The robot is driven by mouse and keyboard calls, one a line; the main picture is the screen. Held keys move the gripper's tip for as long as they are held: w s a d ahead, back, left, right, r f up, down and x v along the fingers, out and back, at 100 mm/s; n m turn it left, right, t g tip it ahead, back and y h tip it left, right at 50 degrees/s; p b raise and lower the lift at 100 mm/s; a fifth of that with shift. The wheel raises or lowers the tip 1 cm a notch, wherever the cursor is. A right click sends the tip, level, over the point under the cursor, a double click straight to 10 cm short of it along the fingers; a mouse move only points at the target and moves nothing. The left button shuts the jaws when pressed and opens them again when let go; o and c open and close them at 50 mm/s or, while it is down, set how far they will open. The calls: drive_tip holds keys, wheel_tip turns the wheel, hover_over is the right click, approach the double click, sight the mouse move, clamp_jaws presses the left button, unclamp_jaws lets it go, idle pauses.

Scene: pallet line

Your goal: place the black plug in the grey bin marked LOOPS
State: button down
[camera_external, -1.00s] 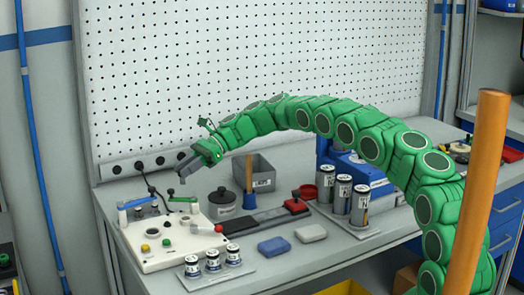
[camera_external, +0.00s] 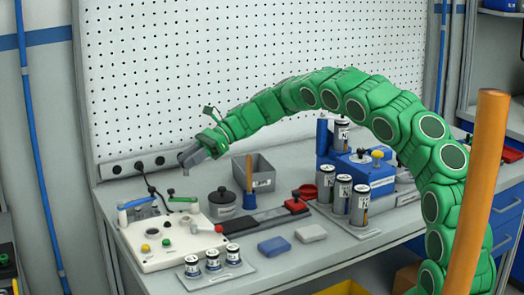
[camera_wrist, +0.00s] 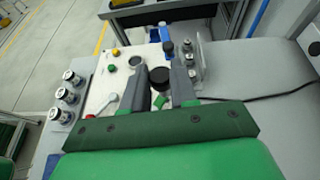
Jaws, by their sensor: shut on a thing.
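My gripper (camera_external: 186,160) is above the back of the bench, in front of the perforated panel and over the back edge of the white control box (camera_external: 165,243). In the wrist view, my gripper (camera_wrist: 160,72) is shut on the black plug (camera_wrist: 160,76), whose round dark end shows between the two grey fingers. In the external view, the plug is too small to make out clearly. An open grey bin (camera_external: 264,184) stands on the bench to the right of my gripper. Its front label is too small to read.
A wooden handle (camera_external: 249,172) stands upright in front of the bin's left side. A black-lidded pot (camera_external: 222,202) is left of it. A blue machine (camera_external: 362,172) and labelled cylinders (camera_external: 342,193) stand to the right. A socket strip (camera_external: 138,166) runs along the back.

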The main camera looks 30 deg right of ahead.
drive_tip(key=s+d+r+m+t+h, duration=0.1)
drive_tip(key=s+d+r+m+t, duration=0.2)
drive_tip(key=d, duration=0.5)
drive_tip(key=s+d+r+m+t+h, duration=0.15)
drive_tip(key=s+d+m+t, duration=0.25)
drive_tip(key=d, duration=0.4)
drive_tip(key=s+d+r+m+t+h, duration=0.1)
drive_tip(key=s+d+m+t, duration=0.25)
drive_tip(key=d, duration=0.55)
hover_over(259, 186)
drive_tip(key=shift+f, duration=4.85)
drive_tip(key=shift+w+f+n, duration=0.15)
drive_tip(key=shift+f, duration=0.6)
drive_tip(key=shift+w+f+n, duration=0.1)
drive_tip(key=shift+f, duration=0.65)
drive_tip(key=shift+f, duration=0.6)
drive_tip(key=c, duration=0.9)
unclamp_jaws()
drive_tip(key=shift+h, duration=0.25)
drive_tip(key=shift+f, duration=0.1)
